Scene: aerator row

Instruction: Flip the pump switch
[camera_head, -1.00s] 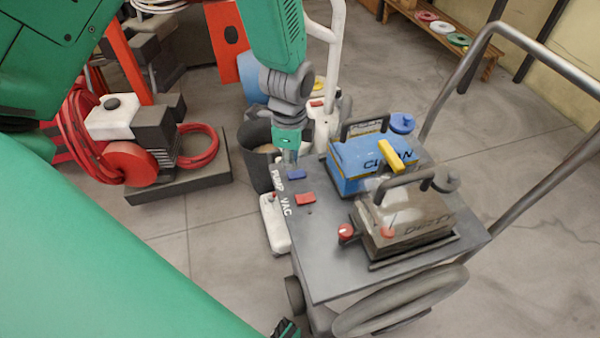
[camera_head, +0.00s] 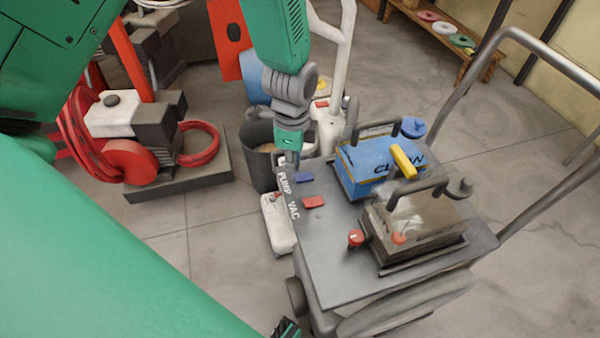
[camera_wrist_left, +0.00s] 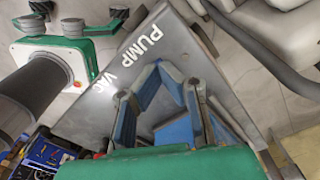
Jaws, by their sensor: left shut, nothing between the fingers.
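The blue rocker switch (camera_head: 304,178) is on the grey cart top, beside the white PUMP lettering (camera_head: 286,184). I cannot tell which way it is tilted. My left gripper (camera_head: 291,160) points down at the cart's far left corner, just behind and left of the blue switch. It is shut and empty. In the left wrist view, its fingers (camera_wrist_left: 160,72) come together beside the PUMP lettering.
A red switch (camera_head: 313,202) sits by the VAC lettering. A blue box (camera_head: 365,180) and a brown box (camera_head: 425,225) with handles, plus a red knob (camera_head: 356,238), occupy the cart (camera_head: 325,270). A dark bucket (camera_head: 260,165) stands behind.

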